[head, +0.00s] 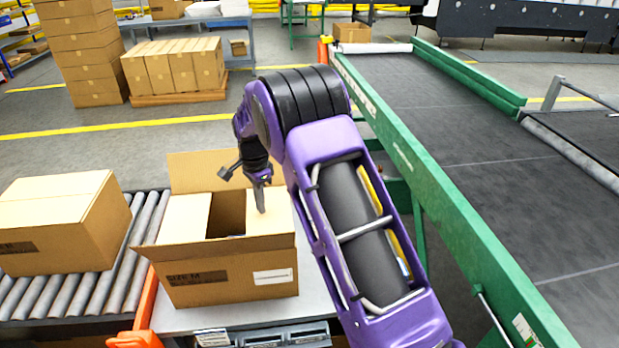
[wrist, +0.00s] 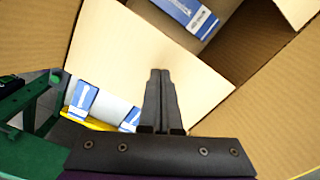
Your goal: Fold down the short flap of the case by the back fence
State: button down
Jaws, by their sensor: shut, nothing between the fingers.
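The open brown case (head: 230,285) stands on a pale table. Its left short flap (head: 183,218) and right short flap (head: 272,220) both lie inward over the top, with a dark gap between them. Its far long flap (head: 205,170) stands up and its near long flap (head: 213,250) leans outward. My gripper (head: 262,208) is shut and empty, pointing down at the right short flap. In the wrist view the fingers (wrist: 160,75) lie over that pale flap (wrist: 125,55); contact is hard to tell. A blue-and-white carton (wrist: 188,14) shows through the gap.
A closed case (head: 62,220) sits on the roller conveyor (head: 95,290) at left. A green-railed belt (head: 440,100) runs along the right. An orange post (head: 147,300) stands by the case's near left corner. Stacked cartons (head: 175,65) stand behind.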

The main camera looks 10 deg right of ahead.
notch_tip(320, 180, up, 9)
jog(key=p, duration=0.3)
jog(key=shift+f+p, duration=0.2)
jog(key=shift+p, duration=0.2)
dwell(0.3)
